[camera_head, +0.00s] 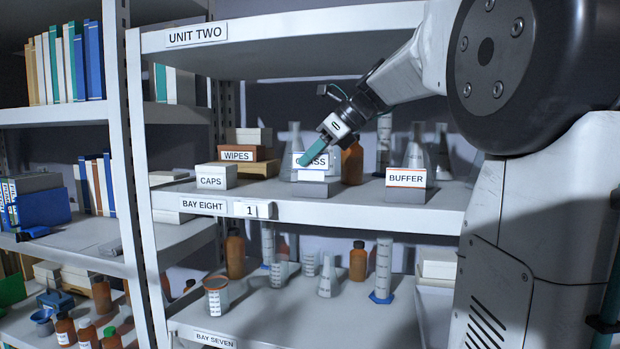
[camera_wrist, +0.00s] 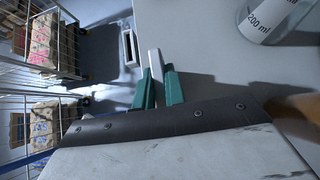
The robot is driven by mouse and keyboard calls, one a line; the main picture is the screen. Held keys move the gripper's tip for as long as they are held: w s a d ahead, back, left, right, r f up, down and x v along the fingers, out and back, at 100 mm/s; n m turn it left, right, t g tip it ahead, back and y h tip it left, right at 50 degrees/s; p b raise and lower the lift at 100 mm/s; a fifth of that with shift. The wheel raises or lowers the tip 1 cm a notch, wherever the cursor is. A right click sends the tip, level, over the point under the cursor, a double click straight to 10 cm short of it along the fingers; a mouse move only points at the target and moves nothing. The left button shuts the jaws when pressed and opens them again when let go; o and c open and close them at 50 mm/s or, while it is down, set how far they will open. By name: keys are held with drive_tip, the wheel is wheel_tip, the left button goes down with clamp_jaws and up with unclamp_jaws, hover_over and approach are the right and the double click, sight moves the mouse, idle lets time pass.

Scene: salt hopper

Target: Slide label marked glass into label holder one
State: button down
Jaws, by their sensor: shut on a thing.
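My gripper (camera_head: 304,161) has teal fingers and is shut on the white label marked GLASS (camera_head: 319,161). A finger hides part of the word. In the wrist view my gripper (camera_wrist: 158,88) pinches the label, seen as a thin pale strip (camera_wrist: 156,64) between the fingertips. In the head view the label shows in front of the flasks, above a pale block (camera_head: 315,188) on the middle shelf; I cannot tell whether they touch. Label holder one (camera_head: 250,209), marked 1, is on that shelf's front edge, lower left of my gripper. A narrow slotted frame (camera_wrist: 130,48) at the shelf edge looks like it.
The CAPS box (camera_head: 215,177) and WIPES box (camera_head: 238,155) stand to the left, the BUFFER box (camera_head: 406,180) to the right. A brown bottle (camera_head: 352,163) and glass flasks (camera_head: 416,148) stand behind. The BAY EIGHT plate (camera_head: 202,206) is left of the holder.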

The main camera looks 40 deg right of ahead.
drive_tip(key=shift+r, duration=1.3)
drive_tip(key=shift+r, duration=0.15)
